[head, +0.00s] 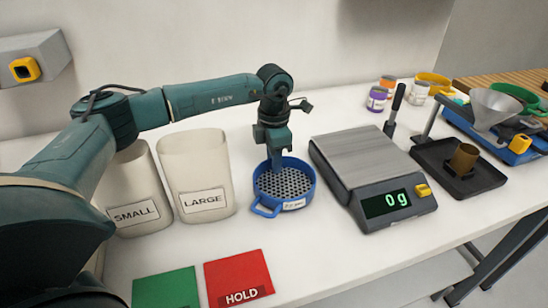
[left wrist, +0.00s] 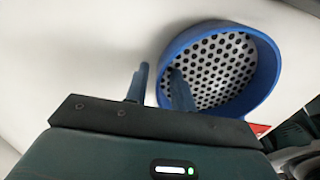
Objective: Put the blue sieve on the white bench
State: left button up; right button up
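The blue sieve (head: 284,186), a round pan with a perforated plate, a side handle and a label, appears to rest level on the white bench (head: 310,238), between the LARGE bin and the scale. My left gripper (head: 275,160) points down at the sieve's back rim. In the left wrist view, its two fingers (left wrist: 161,85) stand apart, one outside the sieve (left wrist: 215,68) and one inside, with the rim between them. A gap shows between the outer finger and the rim. My right gripper is not in view.
The SMALL bin (head: 138,190) and LARGE bin (head: 197,175) stand left of the sieve. The scale (head: 372,178), reading 0 g, stands close on the right. A green card (head: 165,290) and a red HOLD card (head: 238,277) lie in front. Bench between the red card and scale is clear.

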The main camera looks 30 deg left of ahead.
pick_arm(q)
jog(key=shift+r, duration=0.15)
notch_tip(320, 180, up, 12)
jog(key=shift+b, duration=0.35)
dwell(0.6)
